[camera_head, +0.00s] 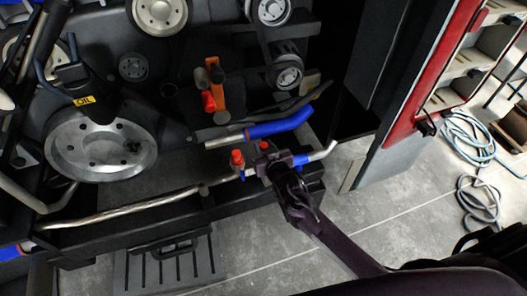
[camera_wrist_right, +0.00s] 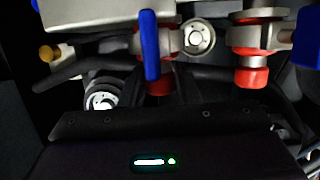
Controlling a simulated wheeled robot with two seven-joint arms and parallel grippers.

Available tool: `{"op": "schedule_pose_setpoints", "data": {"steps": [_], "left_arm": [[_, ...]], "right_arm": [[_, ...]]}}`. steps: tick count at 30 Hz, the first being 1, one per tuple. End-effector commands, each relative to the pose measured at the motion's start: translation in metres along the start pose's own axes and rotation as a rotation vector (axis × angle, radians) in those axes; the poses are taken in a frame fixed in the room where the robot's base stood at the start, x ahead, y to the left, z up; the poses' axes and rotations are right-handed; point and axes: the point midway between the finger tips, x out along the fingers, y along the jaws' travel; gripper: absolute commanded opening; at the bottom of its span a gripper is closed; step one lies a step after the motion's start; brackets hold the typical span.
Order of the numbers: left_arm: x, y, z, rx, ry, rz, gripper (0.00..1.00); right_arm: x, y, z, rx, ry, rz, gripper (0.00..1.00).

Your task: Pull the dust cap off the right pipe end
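Two short upright pipe fittings with red caps stand side by side on the pipe at the front of the engine bay. The left red cap (camera_head: 237,158) is in clear view. The right red cap (camera_head: 264,145) is partly hidden by my right gripper (camera_head: 268,161), which is right at its fitting. In the right wrist view, one red cap (camera_wrist_right: 252,78) is in plain sight at the right. Another red part (camera_wrist_right: 160,86) is mostly hidden behind an upright blue bar (camera_wrist_right: 150,45). The frames do not show whether my fingers grip the cap. My left gripper is out of view.
A blue hose (camera_head: 282,123) runs just behind the fittings. A bright metal pipe (camera_head: 125,212) runs left along the black front frame. Pulleys (camera_head: 288,74) and an orange-handled part (camera_head: 214,85) are farther back. Grey floor (camera_head: 300,235) lies open in front.

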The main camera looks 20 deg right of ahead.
Motion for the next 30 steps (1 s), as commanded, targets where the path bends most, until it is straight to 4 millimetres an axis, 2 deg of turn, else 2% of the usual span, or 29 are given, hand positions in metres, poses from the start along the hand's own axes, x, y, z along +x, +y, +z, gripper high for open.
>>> {"op": "schedule_pose_setpoints", "data": {"steps": [1,6,14,30], "left_arm": [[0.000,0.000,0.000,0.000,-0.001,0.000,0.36],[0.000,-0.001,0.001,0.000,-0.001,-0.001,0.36],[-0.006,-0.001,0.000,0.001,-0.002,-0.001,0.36],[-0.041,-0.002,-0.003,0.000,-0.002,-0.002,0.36]], "right_arm": [[0.000,0.000,0.000,0.000,0.000,0.000,0.22],[0.000,0.000,0.000,0.000,0.000,0.000,0.00],[-0.002,0.000,-0.006,0.000,0.001,0.000,0.00],[-0.011,0.000,-0.040,0.000,0.000,-0.001,0.00]]}}
